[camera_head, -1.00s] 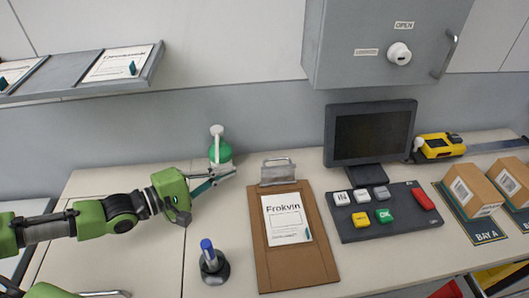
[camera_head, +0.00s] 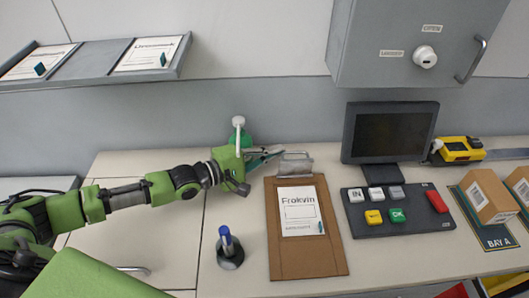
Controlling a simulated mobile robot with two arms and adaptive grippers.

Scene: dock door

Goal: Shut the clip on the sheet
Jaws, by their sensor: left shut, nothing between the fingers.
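A brown clipboard (camera_head: 307,258) lies on the counter with a white sheet (camera_head: 301,211) headed "Frokvin" on it. Its metal clip (camera_head: 295,165) at the top end stands raised, with its plate tilted up above the sheet's upper edge. My left gripper (camera_head: 278,153) reaches in from the left, its fingers shut and empty, beside the left end of the clip. I cannot tell whether the fingertips touch the clip. My right gripper is not in view.
A green and white bottle (camera_head: 241,136) stands behind my left gripper. A blue-topped pen in a stand (camera_head: 227,246) is left of the clipboard. A button panel (camera_head: 399,210) and a monitor (camera_head: 390,133) are to the right, below a grey cabinet (camera_head: 375,45).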

